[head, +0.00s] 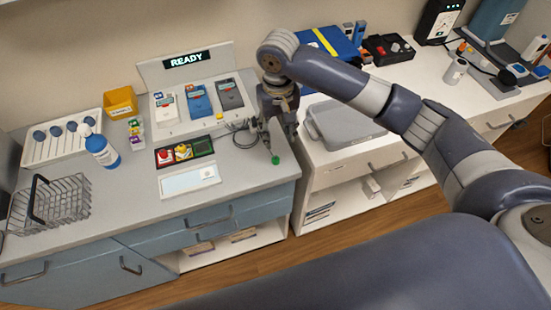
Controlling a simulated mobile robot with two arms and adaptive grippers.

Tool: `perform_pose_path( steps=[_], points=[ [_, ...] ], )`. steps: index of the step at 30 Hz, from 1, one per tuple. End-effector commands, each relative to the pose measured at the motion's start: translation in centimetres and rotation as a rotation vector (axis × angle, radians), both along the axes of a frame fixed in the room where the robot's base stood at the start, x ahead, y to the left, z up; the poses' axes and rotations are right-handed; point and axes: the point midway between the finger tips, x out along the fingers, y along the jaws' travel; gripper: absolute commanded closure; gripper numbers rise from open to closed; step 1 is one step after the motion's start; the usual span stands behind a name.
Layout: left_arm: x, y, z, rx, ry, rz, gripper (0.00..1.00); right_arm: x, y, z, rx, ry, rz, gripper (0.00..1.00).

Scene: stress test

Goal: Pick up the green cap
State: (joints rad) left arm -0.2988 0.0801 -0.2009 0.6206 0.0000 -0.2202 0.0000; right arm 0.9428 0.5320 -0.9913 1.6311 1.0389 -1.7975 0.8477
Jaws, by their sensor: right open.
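The small green cap (275,160) lies on the grey counter near its right front edge. My right gripper (274,138) points down just behind and above the cap, with its fingers apart. I see no contact between the fingers and the cap, and the exact gap is hard to tell. My left gripper is not in view.
A dark looped cable (240,133) lies just left of the gripper. The tray with red and yellow pieces (184,152) and a white panel (189,180) lie further left. A grey bin (343,126) sits right.

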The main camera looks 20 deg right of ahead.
Motion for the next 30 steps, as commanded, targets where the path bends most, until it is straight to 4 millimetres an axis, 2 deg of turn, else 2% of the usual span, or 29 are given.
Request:
perform_pose_path(
  steps=[6,14,18,21,25,30],
  points=[
    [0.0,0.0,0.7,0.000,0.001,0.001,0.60,-0.1,0.0,-3.5,0.000,0.004,0.000,0.57],
    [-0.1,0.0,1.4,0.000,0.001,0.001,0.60,-0.2,0.2,-5.6,0.000,0.003,0.002,0.57],
    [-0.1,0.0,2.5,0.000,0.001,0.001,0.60,-0.3,0.5,-7.6,-0.001,0.005,0.003,0.57],
    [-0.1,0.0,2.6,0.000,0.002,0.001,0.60,-0.2,0.5,-9.1,0.000,0.002,0.002,0.57],
    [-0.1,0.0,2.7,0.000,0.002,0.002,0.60,-0.2,0.6,-10.1,0.000,0.000,0.003,0.57],
    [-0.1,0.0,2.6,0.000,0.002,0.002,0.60,-0.2,0.5,-10.2,0.000,-0.001,0.004,0.57]
  ],
)
